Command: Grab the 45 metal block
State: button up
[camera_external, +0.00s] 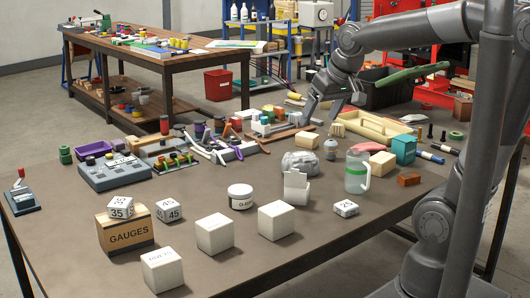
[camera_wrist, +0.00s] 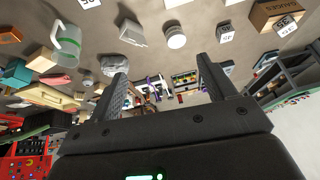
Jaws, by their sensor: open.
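My gripper (camera_external: 307,112) is over the far middle of the table, well away from the block. In the wrist view its two fingers (camera_wrist: 163,85) are apart, with nothing held between them.
A similar 35 cube (camera_external: 121,207) rests on the GAUGES box (camera_external: 125,232), and a 25 cube (camera_external: 346,208) lies further right. Plain white cubes (camera_external: 215,233), a white jar (camera_external: 240,197) and a clear jug (camera_external: 357,172) stand nearby. A grey control box (camera_external: 115,171) lies behind the block.

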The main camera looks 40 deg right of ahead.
jog(key=w+a+f, duration=0.3)
jog(key=w+a, duration=0.3)
jog(key=w, duration=0.5)
send_near(168, 203)
jog(key=shift+n+g, duration=0.3)
jog(key=shift+g, duration=0.1)
jog(key=x, duration=0.4)
jog(key=shift+w+f, duration=0.1)
jog(key=shift+f, duration=0.1)
jog(key=shift+x, duration=3.05)
jog(key=shift+w+r, duration=0.1)
jog(key=shift+w, duration=0.05)
jog(key=shift+c, duration=0.6)
jog(key=c, duration=1.2)
